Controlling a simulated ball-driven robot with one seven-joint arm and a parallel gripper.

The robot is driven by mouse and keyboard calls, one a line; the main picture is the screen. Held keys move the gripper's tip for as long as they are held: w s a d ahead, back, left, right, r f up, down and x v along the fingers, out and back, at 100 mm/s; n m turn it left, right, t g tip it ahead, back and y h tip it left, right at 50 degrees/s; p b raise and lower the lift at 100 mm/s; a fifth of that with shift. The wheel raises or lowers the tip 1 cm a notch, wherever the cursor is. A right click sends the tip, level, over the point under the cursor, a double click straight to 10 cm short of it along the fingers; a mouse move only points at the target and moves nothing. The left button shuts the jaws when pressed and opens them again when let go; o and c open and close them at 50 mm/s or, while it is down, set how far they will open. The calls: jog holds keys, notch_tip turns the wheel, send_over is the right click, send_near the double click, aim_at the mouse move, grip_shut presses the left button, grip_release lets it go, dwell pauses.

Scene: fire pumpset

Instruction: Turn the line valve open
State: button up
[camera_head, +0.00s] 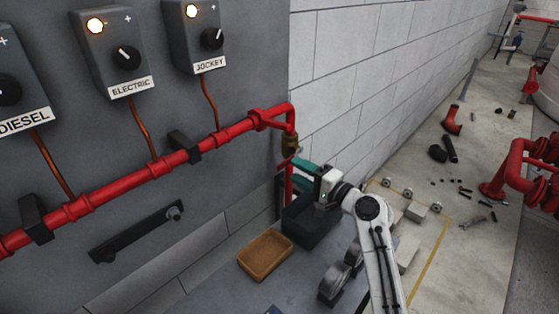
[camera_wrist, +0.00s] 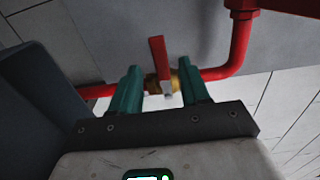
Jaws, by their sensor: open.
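The line valve shows in the wrist view as a brass body (camera_wrist: 174,80) on a red pipe (camera_wrist: 215,73), with a flat red lever (camera_wrist: 158,55). The lever lies roughly across the pipe. My gripper (camera_wrist: 160,70) is open, its two green fingers on either side of the lever in the picture, with gaps visible; I see no contact. In the head view, the brass fitting (camera_head: 290,143) sits on the pipe below its downward bend. My gripper (camera_head: 302,163) is just below and right of it. The lever is hard to make out there.
Three control boxes, including ELECTRIC (camera_head: 112,50) and JOCKEY (camera_head: 197,35), hang above the long red pipe. A dark bin (camera_head: 310,228) stands under my gripper, beside a brown tray (camera_head: 265,254). A block wall (camera_head: 350,75) is close behind. Loose parts lie on the floor at right.

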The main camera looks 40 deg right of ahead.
aim_at(286, 165)
jog(key=w, duration=0.7)
jog(key=shift+w+a+p, duration=0.15)
jog(key=shift+w+p, duration=0.05)
jog(key=shift+p, duration=0.15)
grip_shut()
